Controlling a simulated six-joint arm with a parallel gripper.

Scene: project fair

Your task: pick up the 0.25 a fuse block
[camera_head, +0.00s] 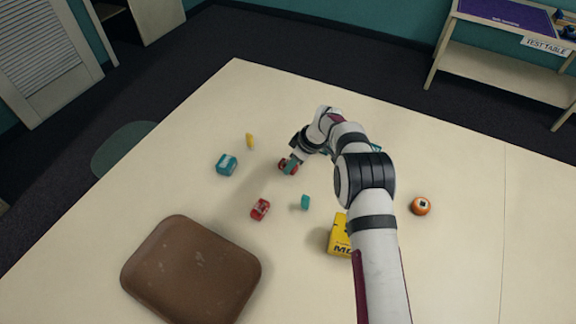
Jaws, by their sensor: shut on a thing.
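My gripper (290,165) is over the middle of the table, at the end of the arm that reaches in from the lower right. It is shut on a small red block (283,161), at or just above the tabletop. A teal part covers the middle of this block, and I cannot read any label on it. Another red block (260,209) with pale markings lies apart, nearer and to the left. No 0.25 A marking is readable, so I cannot tell by label which one is the fuse block.
Around the gripper lie a blue-teal block (226,164), a yellow piece (250,141) and a small teal block (305,203). A yellow box (339,236) is partly behind my arm. An orange round thing (421,206) is right, a brown tray (190,270) front left. The table's (460,250) right side is clear.

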